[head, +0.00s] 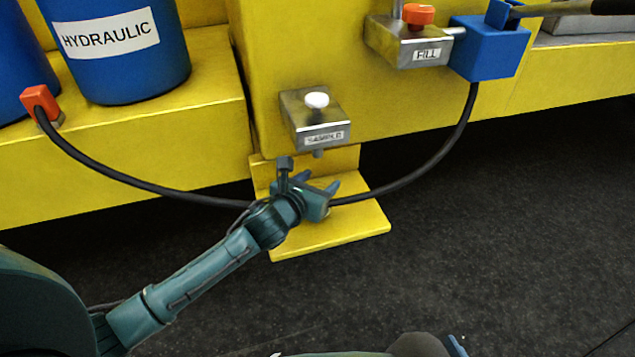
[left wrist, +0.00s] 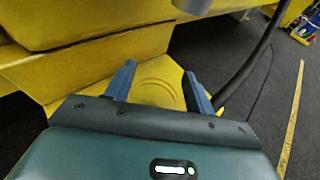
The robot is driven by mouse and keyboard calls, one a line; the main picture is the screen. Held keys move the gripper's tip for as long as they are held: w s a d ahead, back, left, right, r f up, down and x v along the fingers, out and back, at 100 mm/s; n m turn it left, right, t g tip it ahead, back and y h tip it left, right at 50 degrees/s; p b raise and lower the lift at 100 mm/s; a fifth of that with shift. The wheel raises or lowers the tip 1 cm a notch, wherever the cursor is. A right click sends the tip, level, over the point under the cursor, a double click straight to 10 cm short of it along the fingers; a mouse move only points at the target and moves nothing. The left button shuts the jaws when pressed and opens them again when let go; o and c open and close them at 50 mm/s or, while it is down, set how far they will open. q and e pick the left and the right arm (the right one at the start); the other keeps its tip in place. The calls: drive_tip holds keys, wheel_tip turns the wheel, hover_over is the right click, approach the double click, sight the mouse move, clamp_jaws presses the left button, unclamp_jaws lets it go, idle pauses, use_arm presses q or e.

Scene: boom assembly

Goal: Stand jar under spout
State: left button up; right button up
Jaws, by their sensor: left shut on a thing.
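My left gripper (head: 318,185) is over the yellow shelf, just under the sample block (head: 312,118), with its fingers pointing up and right. In the left wrist view its two blue fingers (left wrist: 160,88) stand apart around the held jar. The jar is hard to make out; only faint curved lines show between the fingers, over the shelf. The spout (head: 318,153) is a short grey stub under the sample block, and its end shows at the top of the left wrist view (left wrist: 193,5). The gap between jar and spout cannot be judged. My right gripper is not seen.
The yellow shelf (head: 345,233) juts out over the dark floor. A black hose (head: 420,172) passes behind my gripper. A fill block (head: 408,45) with a red knob and a blue box (head: 490,52) are at upper right. A blue hydraulic drum (head: 120,75) stands at left.

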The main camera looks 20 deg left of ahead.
use_arm(q)
drive_tip(key=shift+f, duration=0.1)
drive_tip(key=o, duration=1.5)
